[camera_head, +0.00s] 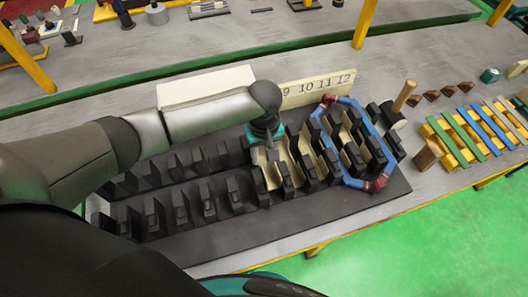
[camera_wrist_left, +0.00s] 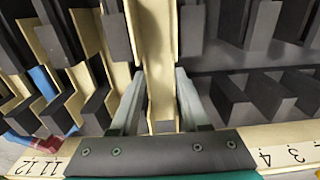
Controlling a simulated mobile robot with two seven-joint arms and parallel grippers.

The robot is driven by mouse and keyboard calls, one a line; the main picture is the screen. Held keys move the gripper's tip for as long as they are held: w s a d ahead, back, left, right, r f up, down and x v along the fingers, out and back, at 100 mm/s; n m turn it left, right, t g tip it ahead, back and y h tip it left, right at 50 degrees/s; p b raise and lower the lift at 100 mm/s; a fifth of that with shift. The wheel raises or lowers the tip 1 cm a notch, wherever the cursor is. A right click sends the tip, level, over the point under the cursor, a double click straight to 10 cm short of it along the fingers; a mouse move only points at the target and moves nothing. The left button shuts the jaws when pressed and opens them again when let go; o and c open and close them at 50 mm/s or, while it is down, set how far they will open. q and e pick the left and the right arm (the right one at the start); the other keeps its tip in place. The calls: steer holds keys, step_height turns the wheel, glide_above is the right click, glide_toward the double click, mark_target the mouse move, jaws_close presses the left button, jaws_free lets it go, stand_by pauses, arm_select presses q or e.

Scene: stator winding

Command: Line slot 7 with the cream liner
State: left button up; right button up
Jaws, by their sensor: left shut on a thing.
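The dark stator (camera_head: 170,232) lies on the bench with two rows of black teeth. My left gripper (camera_head: 266,146) is over its middle, at the back row. In the left wrist view its two fingers are shut on a cream liner (camera_wrist_left: 158,60), a long channel running away between dark teeth. Whether the liner sits fully down in the slot I cannot tell. Other cream liners (camera_wrist_left: 92,42) line slots to its left in that view. A number strip (camera_head: 318,90) stands behind the stator, its middle hidden by my gripper. My right gripper is not in view.
A blue coil (camera_head: 318,147) with red ends loops around teeth at the stator's right. Right of it are a wooden handle (camera_head: 404,95), brown wedges (camera_head: 432,96) and a yellow rack (camera_head: 440,150) with coloured strips. The stator's left slots are bare.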

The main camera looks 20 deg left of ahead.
mark_target(264, 161)
arm_select(q)
steer(key=shift+f+b, duration=0.45)
steer(key=shift+f, duration=0.6)
steer(key=shift+f, duration=0.35)
steer(key=shift+f, duration=0.45)
stand_by(0.7)
steer(key=o, duration=1.1)
steer(key=shift+c, duration=0.2)
steer(key=shift+r, duration=0.15)
steer(key=shift+r+p, duration=0.65)
steer(key=shift+p, duration=0.45)
